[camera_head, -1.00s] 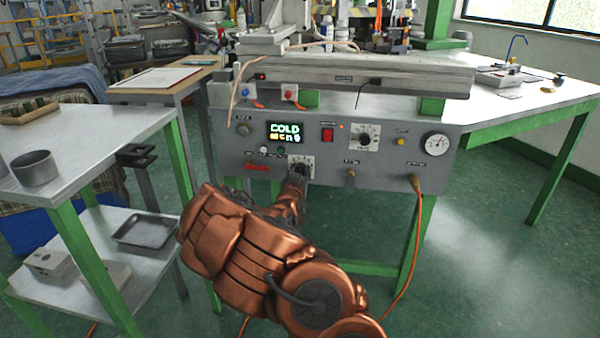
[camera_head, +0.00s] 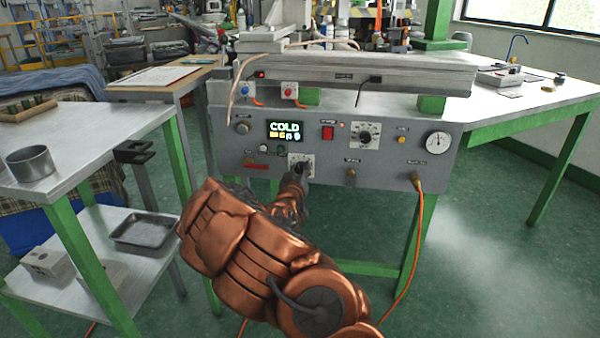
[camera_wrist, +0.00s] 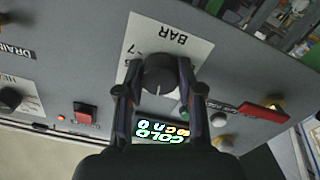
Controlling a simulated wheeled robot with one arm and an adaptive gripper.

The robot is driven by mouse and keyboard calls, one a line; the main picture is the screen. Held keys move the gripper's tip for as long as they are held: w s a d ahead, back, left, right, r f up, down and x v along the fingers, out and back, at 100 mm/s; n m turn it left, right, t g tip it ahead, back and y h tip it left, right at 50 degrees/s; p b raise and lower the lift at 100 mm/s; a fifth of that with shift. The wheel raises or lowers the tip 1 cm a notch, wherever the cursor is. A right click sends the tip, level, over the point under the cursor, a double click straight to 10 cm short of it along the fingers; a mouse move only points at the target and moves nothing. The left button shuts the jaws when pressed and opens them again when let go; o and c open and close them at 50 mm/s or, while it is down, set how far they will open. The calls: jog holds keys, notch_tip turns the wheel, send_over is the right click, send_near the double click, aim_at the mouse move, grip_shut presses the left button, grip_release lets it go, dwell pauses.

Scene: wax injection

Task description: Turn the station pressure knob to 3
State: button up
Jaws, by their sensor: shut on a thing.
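The station (camera_head: 225,150) is a grey panel with a lit display (camera_head: 285,131) reading "COLD" above smaller characters. The pressure knob (camera_wrist: 158,76) is dark and round, on a white dial plate (camera_wrist: 170,33) marked "BAR" in the wrist view, where the panel appears upside down. My gripper (camera_wrist: 157,88) has its two black fingers on either side of the knob, shut on it. In the head view the white plate (camera_head: 309,158) shows at the panel's lower middle, with my gripper (camera_head: 300,172) in front of it. Most dial numbers and the knob's pointer are hidden or too small to read.
Near the knob are a red rectangular switch (camera_head: 327,133), another dial knob (camera_head: 365,134) and a round gauge (camera_head: 435,144). An orange hose (camera_head: 419,215) hangs at the right. A side table with a metal cup (camera_head: 31,163) stands at the left.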

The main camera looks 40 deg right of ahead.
jog(key=shift+n, duration=0.4)
jog(key=o, duration=1.2)
jog(key=shift+c, duration=0.2)
jog(key=shift+a, duration=0.1)
jog(key=v, duration=0.7)
jog(key=shift+s+a, duration=0.1)
jog(key=shift+s, duration=0.05)
